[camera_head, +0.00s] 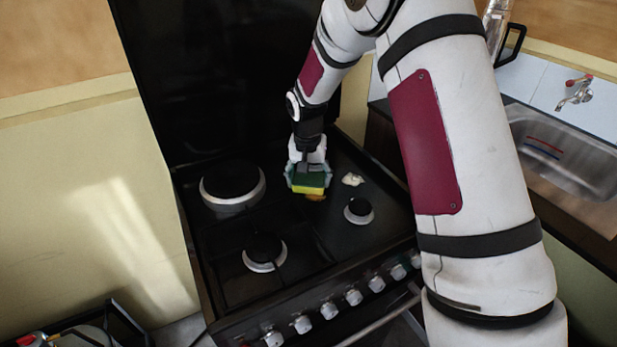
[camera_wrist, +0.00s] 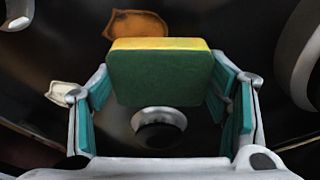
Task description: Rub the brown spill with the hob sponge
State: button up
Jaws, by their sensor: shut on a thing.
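The hob sponge (camera_head: 310,182), green with a yellow side, is held between the fingers of my gripper (camera_head: 308,172) over the black hob. It also shows in the wrist view (camera_wrist: 160,76), between the teal finger pads of my gripper (camera_wrist: 160,95). The brown spill (camera_head: 316,197) lies on the hob just at the sponge's near edge, partly hidden by it. In the wrist view the brown spill (camera_wrist: 138,23) shows beyond the sponge's yellow edge. I cannot tell whether the sponge touches the hob.
A whitish spill (camera_head: 353,179) lies to the right of the sponge; it also shows in the wrist view (camera_wrist: 68,94). Burners stand at the back left (camera_head: 233,186), front left (camera_head: 265,252) and right (camera_head: 359,210). Knobs (camera_head: 329,309) line the front. A sink (camera_head: 565,155) is at the right.

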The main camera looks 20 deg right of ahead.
aim_at(315, 186)
jog(key=shift+s+d+r+p, duration=0.15)
jog(key=shift+s+p, duration=0.3)
jog(key=shift+s, duration=0.4)
jog(key=shift+s+d+p, duration=0.15)
jog(key=shift+s+p, duration=0.25)
jog(key=shift+s, duration=0.4)
jog(key=shift+s+d+p, duration=0.2)
jog(key=shift+s+p, duration=0.25)
jog(key=shift+s, duration=0.45)
jog(key=shift+s+d+p, duration=0.15)
jog(key=shift+s+p, duration=0.3)
jog(key=shift+s, duration=0.45)
jog(key=shift+w+a+f+b, duration=0.15)
jog(key=shift+w+b, duration=0.4)
jog(key=shift+w, duration=0.3)
jog(key=shift+w+a+f+b, duration=0.15)
jog(key=shift+w+b, duration=0.35)
jog(key=shift+w, duration=0.3)
jog(key=shift+w+a+r+b, duration=0.1)
jog(key=shift+w+a+b, duration=0.1)
jog(key=shift+w+b, duration=0.6)
jog(key=shift+w+a+r+b, duration=0.1)
jog(key=shift+w+a+b, duration=0.2)
jog(key=shift+w, duration=0.85)
jog(key=shift+d, duration=0.1)
jog(key=shift+s+r+p, duration=0.1)
jog(key=shift+r+p, duration=1)
jog(key=shift+r, duration=1.9)
jog(key=shift+r, duration=0.15)
